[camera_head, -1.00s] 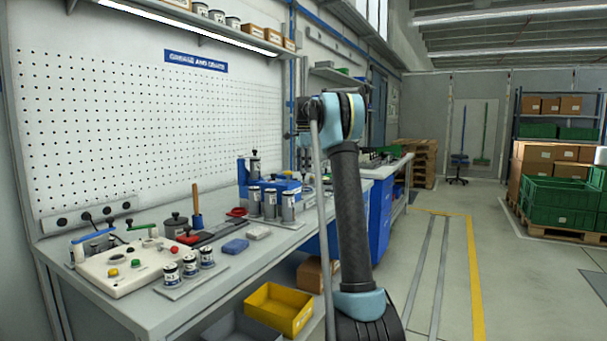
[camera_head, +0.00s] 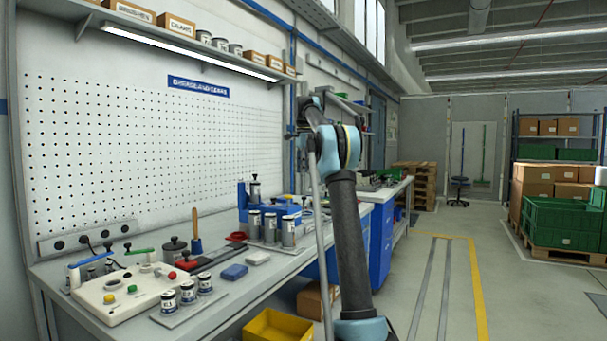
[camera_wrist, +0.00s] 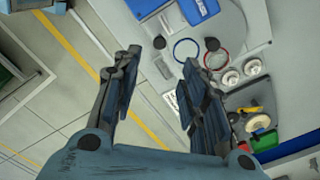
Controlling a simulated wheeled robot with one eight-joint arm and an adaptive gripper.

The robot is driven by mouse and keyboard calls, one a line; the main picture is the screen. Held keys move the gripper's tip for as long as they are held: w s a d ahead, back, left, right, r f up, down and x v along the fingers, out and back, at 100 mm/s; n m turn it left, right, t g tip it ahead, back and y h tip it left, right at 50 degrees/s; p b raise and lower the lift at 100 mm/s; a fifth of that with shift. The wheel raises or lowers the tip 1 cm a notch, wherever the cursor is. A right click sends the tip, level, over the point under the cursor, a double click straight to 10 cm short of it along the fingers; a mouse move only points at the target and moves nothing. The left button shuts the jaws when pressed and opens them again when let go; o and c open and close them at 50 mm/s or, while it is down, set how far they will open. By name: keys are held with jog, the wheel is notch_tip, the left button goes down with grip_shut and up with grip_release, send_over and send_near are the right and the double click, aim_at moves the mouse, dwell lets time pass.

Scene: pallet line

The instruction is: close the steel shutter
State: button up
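I cannot make out a steel shutter in either view. My gripper (camera_wrist: 162,62) is open and empty in the wrist view, its two dark fingers spread apart above the floor and the edge of a grey worktop (camera_wrist: 235,45). Nothing lies between the fingertips. In the head view my arm stands upright in front of the workbench (camera_head: 110,318), and my gripper cannot be made out there.
The bench carries a cream control box (camera_head: 122,288), several cans, and a blue fixture (camera_head: 286,212). A yellow bin (camera_head: 277,326) sits low in front. Green crates (camera_head: 562,222) and cartons stand at the right. The marked floor (camera_head: 435,280) between is clear.

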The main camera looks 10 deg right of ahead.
jog(key=shift+c, duration=0.6)
jog(key=shift+f, duration=0.1)
jog(key=c, duration=0.4)
jog(key=d+f+y, duration=0.1)
jog(key=f, duration=0.1)
jog(key=d+f+m+y, duration=0.1)
jog(key=f, duration=0.1)
jog(key=d+f+m+t+y, duration=0.1)
jog(key=f+y, duration=0.1)
grip_shut()
jog(key=s+d+f+m+t+y, duration=0.3)
jog(key=s+d+m+t+y, duration=0.1)
jog(key=s+d+t, duration=0.15)
jog(key=s+d+f+m+t+y, duration=0.3)
jog(key=s+d+m+t, duration=0.15)
jog(key=s, duration=0.25)
jog(key=x, duration=1.4)
jog(key=shift+r, duration=0.25)
